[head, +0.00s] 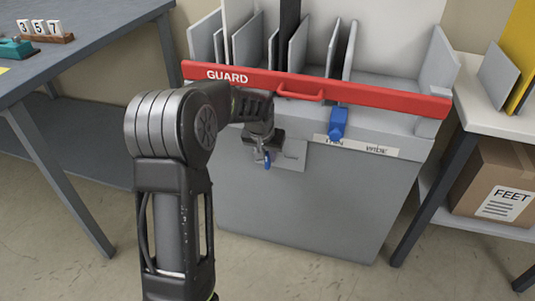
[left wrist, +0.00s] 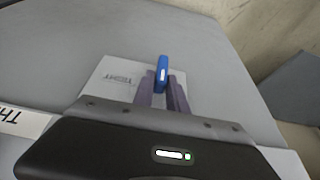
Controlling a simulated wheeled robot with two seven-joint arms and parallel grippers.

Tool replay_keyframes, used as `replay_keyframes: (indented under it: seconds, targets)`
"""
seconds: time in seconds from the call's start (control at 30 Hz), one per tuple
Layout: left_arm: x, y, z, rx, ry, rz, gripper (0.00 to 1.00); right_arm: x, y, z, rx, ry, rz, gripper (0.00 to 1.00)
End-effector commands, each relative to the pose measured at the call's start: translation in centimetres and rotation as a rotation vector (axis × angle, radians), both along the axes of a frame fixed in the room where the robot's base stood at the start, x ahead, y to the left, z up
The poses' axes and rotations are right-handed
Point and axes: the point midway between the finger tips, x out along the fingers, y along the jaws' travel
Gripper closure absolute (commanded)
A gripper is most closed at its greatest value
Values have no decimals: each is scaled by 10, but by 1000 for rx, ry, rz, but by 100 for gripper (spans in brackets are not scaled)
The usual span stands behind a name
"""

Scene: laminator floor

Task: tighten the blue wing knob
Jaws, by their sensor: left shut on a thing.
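The blue wing knob (head: 267,160) is on the front of the grey machine, at a small light plate (head: 292,155). In the left wrist view the knob (left wrist: 162,72) stands upright between my fingers, and the plate (left wrist: 118,80) behind carries small lettering that I cannot read surely. My left gripper (head: 262,153) reaches in from the left and is shut on the knob; the fingers (left wrist: 163,92) hide its lower part. My right gripper is in neither view.
A red GUARD bar (head: 370,93) with a handle crosses the machine (head: 310,210) above the gripper. A blue lever (head: 338,123) sits right of the knob over a white label strip (head: 365,146). A grey table (head: 95,50) stands left; a shelf with a FEET box (head: 495,180) stands right.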

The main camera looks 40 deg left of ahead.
Motion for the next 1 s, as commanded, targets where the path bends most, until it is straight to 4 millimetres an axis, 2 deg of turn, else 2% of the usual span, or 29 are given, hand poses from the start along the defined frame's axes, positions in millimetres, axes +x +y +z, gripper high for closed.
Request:
replay_keyframes:
  seconds: [0.27,0.57,1.0]
  targets:
    - [1,-4,1,62,24,-5,100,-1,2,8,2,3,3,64]
    - [4,-10,0,246,86,-9,100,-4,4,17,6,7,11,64]
    - [7,-18,-10,636,219,-5,100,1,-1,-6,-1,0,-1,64]
